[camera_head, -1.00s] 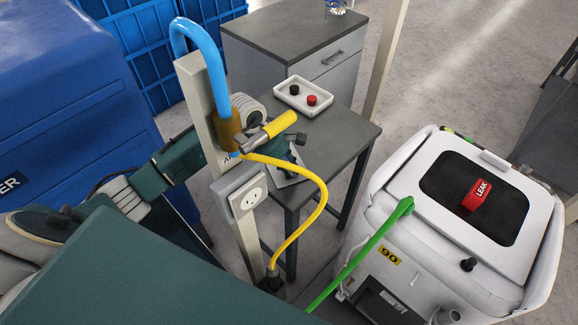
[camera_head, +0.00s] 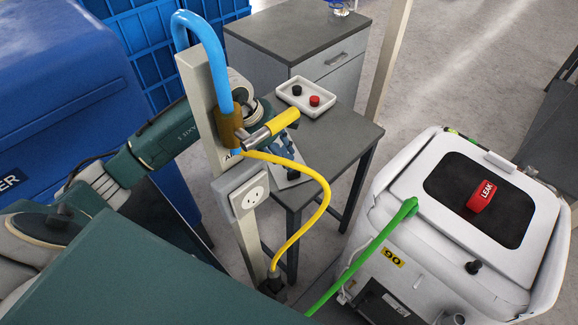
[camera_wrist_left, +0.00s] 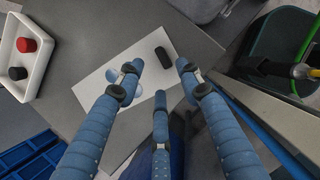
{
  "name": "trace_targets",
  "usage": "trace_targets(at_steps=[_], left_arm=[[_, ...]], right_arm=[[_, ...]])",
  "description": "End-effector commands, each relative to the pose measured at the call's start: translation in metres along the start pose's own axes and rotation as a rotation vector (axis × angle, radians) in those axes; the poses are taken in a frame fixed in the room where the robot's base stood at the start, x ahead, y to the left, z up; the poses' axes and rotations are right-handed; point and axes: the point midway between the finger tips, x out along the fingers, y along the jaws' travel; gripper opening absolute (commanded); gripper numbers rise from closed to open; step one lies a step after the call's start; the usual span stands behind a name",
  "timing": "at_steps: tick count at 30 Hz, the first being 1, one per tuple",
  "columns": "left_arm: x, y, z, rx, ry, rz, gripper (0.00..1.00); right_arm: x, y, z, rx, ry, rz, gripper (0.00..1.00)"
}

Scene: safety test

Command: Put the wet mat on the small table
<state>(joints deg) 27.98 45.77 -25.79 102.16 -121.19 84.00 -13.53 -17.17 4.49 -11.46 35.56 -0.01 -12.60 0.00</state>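The small table is grey (camera_head: 335,140) and stands behind a post, in the middle of the head view; its top also fills much of the left wrist view (camera_wrist_left: 110,50). A white sheet (camera_wrist_left: 115,90) with a small black object lies on it. My left gripper (camera_wrist_left: 160,76) is above the table and sheet, its blue fingers spread with nothing between them. In the head view this gripper (camera_head: 289,165) is partly hidden by the post and yellow handle. I cannot make out a wet mat for certain. My right gripper is not in view.
A white tray (camera_head: 283,93) with a black and a red knob stands on the table. The post (camera_head: 200,110) carries blue and yellow hoses close to my left arm. A white machine (camera_head: 400,240) with a red LEAK tag (camera_head: 481,196) and a green hose stands at right.

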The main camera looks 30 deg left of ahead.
Motion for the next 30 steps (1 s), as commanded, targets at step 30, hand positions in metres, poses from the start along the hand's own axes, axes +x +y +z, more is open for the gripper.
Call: trace_targets(at_steps=[30], left_arm=[[-0.049, -0.007, 0.005, -0.008, -0.025, -0.034, 0.36]], right_arm=[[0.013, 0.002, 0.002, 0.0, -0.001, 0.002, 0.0]])
